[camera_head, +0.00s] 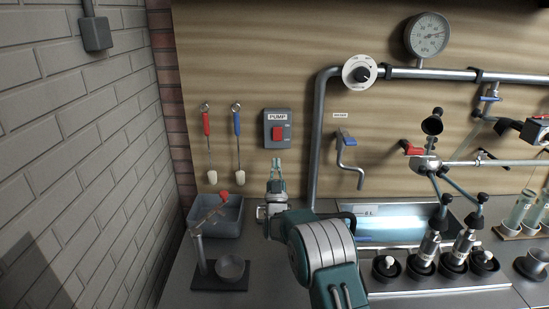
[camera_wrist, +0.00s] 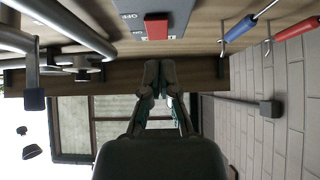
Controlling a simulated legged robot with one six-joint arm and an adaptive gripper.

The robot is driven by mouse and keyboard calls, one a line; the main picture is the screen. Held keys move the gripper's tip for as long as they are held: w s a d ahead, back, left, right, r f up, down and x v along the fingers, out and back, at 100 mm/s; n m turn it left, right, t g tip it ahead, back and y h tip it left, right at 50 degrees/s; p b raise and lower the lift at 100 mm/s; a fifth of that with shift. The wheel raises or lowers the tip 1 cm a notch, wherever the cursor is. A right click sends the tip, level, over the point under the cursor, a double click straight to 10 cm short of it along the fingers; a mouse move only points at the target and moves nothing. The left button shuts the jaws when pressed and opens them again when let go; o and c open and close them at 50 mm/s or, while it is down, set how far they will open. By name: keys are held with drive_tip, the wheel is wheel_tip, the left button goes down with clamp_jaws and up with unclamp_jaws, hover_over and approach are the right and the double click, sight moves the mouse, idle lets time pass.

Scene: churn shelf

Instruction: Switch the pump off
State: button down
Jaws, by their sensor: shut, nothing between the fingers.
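The pump switch (camera_head: 277,128) is a grey box labelled PUMP on the wooden back panel, with a red rocker (camera_head: 278,133) in its middle. In the wrist view the box (camera_wrist: 185,22) is at the top, upside down, and its red rocker (camera_wrist: 156,26) sticks out at the lower edge. My gripper (camera_head: 276,162) is just below the box in the head view, pointing up at it. In the wrist view my gripper (camera_wrist: 158,68) has its fingertips together, below the rocker with a gap in the picture. It holds nothing. I cannot tell the rocker's position.
Red (camera_head: 206,125) and blue (camera_head: 237,125) handled brushes hang left of the switch. A vertical pipe (camera_head: 316,140) stands close on the right. Below are a grey bin (camera_head: 230,228), a small stand (camera_head: 205,275) and a sink (camera_head: 390,213).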

drive_tip(key=w+f+v, duration=0.1)
drive_tip(key=v, duration=0.5)
drive_tip(key=shift+s+f, duration=0.2)
drive_tip(key=shift+s, duration=0.1)
drive_tip(key=d+r+g+y, duration=0.1)
drive_tip(key=d+r+g, duration=0.25)
drive_tip(key=r, duration=0.55)
drive_tip(key=s+d+r+n+g, duration=0.1)
drive_tip(key=s+d+r+g, duration=0.3)
drive_tip(key=s+r+g, duration=0.3)
drive_tip(key=s+d+f+g, duration=0.2)
drive_tip(key=s+f+g, duration=0.1)
drive_tip(key=s, duration=1)
drive_tip(key=s+d+f+g, duration=0.3)
drive_tip(key=s+g, duration=0.1)
drive_tip(key=s, duration=0.9)
drive_tip(key=s+d+f+m+g+h, duration=0.1)
drive_tip(key=s+d+f+g, duration=0.1)
drive_tip(key=s, duration=1.2)
drive_tip(key=shift+d+f+g, duration=0.4)
drive_tip(key=shift+g, duration=0.35)
